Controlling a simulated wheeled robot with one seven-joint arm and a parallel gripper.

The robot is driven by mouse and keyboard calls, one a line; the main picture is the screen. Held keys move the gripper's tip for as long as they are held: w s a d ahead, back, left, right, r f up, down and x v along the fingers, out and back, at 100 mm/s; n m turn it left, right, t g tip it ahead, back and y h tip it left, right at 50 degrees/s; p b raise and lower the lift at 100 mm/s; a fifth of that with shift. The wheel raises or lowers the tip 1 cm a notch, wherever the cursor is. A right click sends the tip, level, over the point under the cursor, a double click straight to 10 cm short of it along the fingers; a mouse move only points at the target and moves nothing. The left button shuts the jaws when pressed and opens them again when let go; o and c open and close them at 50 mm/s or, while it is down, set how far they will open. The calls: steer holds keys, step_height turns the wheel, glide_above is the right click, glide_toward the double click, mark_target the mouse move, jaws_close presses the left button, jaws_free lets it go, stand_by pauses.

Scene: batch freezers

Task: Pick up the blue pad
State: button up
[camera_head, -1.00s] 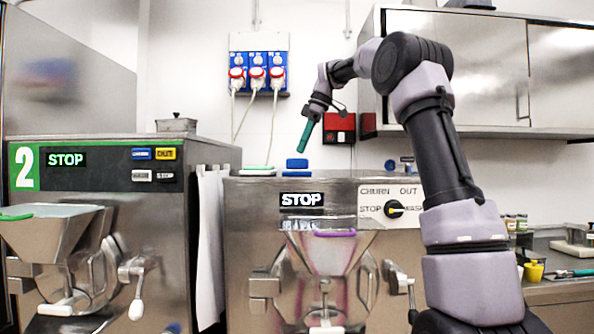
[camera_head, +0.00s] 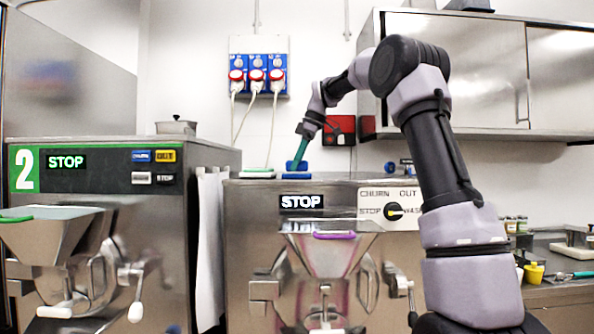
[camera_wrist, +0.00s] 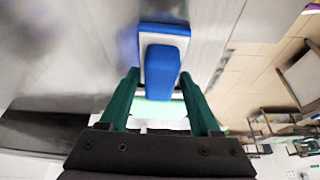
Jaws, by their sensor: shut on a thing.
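The blue pad (camera_head: 296,175) sits flat on the top of the middle steel machine, above its STOP display; its raised blue part shows above a flat base. In the wrist view the blue pad (camera_wrist: 163,65) has a blue block on a white layer with blue at its far end. My gripper (camera_head: 301,160) reaches down to it from above right. In the wrist view the two green fingers of my gripper (camera_wrist: 160,77) stand on either side of the blue block, shut on it. The pad's underside is hidden.
A white and green pad (camera_head: 257,174) lies just left on the same machine top. Another blue item (camera_head: 390,167) stands to the right. The red and blue wall sockets (camera_head: 257,75) with hanging cables and a red box (camera_head: 339,130) are behind. A steel wall cabinet (camera_head: 480,75) hangs at upper right.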

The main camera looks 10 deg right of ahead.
steer(key=shift+r, duration=0.1)
step_height(320, 180, up, 10)
steer(key=shift+f, duration=0.1)
stand_by(0.4)
